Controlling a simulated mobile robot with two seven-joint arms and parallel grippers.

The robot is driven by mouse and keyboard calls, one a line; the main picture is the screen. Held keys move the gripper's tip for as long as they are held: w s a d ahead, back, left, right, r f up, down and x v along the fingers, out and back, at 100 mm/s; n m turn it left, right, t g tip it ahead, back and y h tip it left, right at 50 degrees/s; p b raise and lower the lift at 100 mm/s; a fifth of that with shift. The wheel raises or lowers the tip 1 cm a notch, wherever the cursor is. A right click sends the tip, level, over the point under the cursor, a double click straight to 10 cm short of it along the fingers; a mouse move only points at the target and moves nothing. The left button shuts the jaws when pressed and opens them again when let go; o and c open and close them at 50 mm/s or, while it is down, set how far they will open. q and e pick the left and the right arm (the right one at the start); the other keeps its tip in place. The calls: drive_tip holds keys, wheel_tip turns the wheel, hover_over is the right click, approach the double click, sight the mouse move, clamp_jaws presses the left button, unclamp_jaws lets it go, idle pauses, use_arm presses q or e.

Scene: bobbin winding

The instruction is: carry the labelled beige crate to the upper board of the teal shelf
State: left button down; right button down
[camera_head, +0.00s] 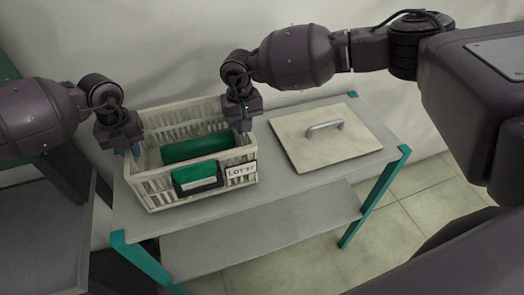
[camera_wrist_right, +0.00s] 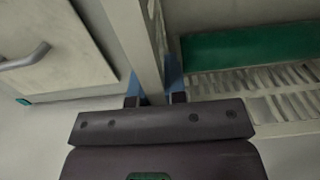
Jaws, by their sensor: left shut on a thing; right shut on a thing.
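The labelled beige crate (camera_head: 160,184) stands on the upper board of the teal shelf (camera_head: 290,191), on its left part. It has slatted walls, a white label reading roughly "LOT" (camera_head: 241,171), and green items (camera_head: 198,147) inside. My left gripper (camera_head: 128,150) is shut on the crate's left wall. My right gripper (camera_head: 243,127) is shut on the crate's right wall. In the right wrist view the blue fingertips (camera_wrist_right: 155,88) sit on both sides of the crate wall (camera_wrist_right: 136,40). The crate's underside is hidden, so I cannot tell whether it fully rests on the board.
A flat beige panel with a grey handle (camera_head: 324,138) lies on the board to the right of the crate. A lower grey board (camera_head: 262,240) is empty where it shows. A dark grey surface (camera_head: 40,235) stands at the left. A pale wall is behind.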

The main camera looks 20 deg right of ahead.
use_arm(q)
drive_tip(key=c, duration=1.6)
unclamp_jaws()
drive_tip(key=shift+f, duration=0.25)
use_arm(e)
drive_tip(key=c, duration=1.6)
unclamp_jaws()
drive_tip(key=shift+d+f, duration=0.1)
drive_tip(key=shift+f, duration=0.2)
use_arm(q)
drive_tip(key=o, duration=0.4)
drive_tip(key=shift+r, duration=0.15)
use_arm(e)
drive_tip(key=o, duration=0.4)
drive_tip(key=shift+r, duration=0.15)
use_arm(q)
drive_tip(key=shift+o, duration=0.2)
use_arm(e)
drive_tip(key=shift+o, duration=0.2)
use_arm(q)
wheel_tip(320, 180, up, 12)
drive_tip(key=shift+w+f, duration=0.1)
use_arm(e)
wheel_tip(320, 180, up, 12)
drive_tip(key=shift+w, duration=0.1)
